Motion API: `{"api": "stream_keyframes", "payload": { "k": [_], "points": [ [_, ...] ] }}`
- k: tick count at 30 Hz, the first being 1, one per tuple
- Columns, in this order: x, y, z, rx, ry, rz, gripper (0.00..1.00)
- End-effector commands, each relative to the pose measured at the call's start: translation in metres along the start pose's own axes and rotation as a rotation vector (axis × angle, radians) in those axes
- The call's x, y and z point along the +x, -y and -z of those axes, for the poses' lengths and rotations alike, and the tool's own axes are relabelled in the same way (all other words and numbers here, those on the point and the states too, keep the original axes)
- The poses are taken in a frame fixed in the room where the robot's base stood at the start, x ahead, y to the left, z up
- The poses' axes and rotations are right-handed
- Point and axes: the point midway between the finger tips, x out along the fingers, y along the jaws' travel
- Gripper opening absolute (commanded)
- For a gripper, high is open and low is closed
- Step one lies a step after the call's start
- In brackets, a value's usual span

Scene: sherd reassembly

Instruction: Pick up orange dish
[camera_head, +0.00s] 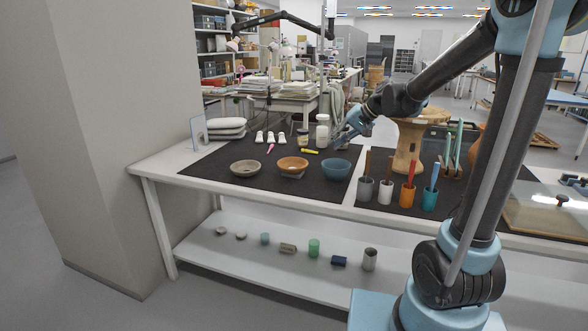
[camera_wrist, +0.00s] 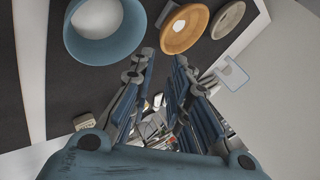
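The orange dish (camera_head: 293,164) is a shallow round bowl on the black mat, between a grey-beige dish (camera_head: 246,168) on its left and a deeper blue bowl (camera_head: 335,169) on its right. It also shows at the top of the wrist view (camera_wrist: 185,30), apart from my fingers. My gripper (camera_head: 338,146) is above the table, behind and to the right of the orange dish. In the wrist view my gripper (camera_wrist: 160,85) has its fingers spread with a gap between them. It is open and holds nothing.
Coloured cups with tools (camera_head: 408,195) stand to the right, before a wooden stand (camera_head: 408,145). Jars (camera_head: 322,131), a yellow marker (camera_head: 310,151) and small white items (camera_head: 270,137) lie behind the dishes. The mat's front left part is clear.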

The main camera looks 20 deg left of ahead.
Motion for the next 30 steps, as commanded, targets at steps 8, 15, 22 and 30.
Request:
{"api": "stream_keyframes", "payload": {
  "k": [8,15,22,30],
  "points": [
    [0.05,0.01,-0.005,-0.012,0.011,0.005,0.17],
    [0.085,0.012,-0.006,-0.015,0.012,0.006,0.17],
    [0.105,0.012,-0.006,-0.013,0.012,0.006,0.17],
    [0.12,0.013,-0.007,-0.015,0.011,0.006,0.17]
  ]
}}
